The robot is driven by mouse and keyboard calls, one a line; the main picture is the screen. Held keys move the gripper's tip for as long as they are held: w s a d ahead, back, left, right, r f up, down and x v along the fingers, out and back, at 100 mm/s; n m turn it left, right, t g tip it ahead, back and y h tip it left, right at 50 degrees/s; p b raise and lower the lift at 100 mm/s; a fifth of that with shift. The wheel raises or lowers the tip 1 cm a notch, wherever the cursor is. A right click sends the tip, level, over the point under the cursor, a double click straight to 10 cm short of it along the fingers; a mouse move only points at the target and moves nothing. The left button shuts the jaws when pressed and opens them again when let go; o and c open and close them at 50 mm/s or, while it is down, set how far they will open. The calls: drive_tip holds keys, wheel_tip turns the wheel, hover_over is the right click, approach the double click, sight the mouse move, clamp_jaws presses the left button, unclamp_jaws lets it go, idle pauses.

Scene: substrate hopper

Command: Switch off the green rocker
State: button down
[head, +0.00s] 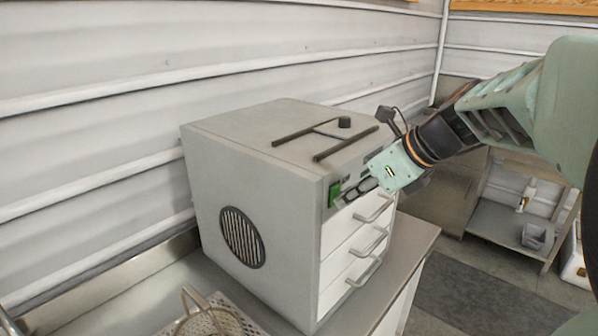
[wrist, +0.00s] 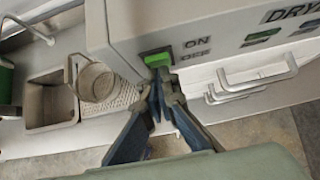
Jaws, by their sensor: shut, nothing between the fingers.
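The green rocker (head: 335,193) sits at the left end of the control strip on the front of a grey cabinet (head: 262,190). In the wrist view the green rocker (wrist: 157,60) is beside ON and OFF labels (wrist: 198,48). My gripper (head: 345,200) is shut and empty, with its tips right by the rocker. In the wrist view my gripper (wrist: 160,76) has its tips at the rocker's lower edge and hides part of it. I cannot tell whether they touch, or which way the rocker is tipped.
Several white drawers with bar handles (head: 368,242) lie below the strip. Other green switches (wrist: 262,37) sit further right under a DRY label. Two dark rails and a knob (head: 344,122) are on the cabinet top. A perforated tray (head: 225,318) and basket stand at the left.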

drive_tip(key=shift+w+r, duration=0.1)
drive_tip(key=shift+r, duration=0.1)
drive_tip(key=shift+r+p, duration=0.75)
drive_tip(key=shift+p, duration=0.2)
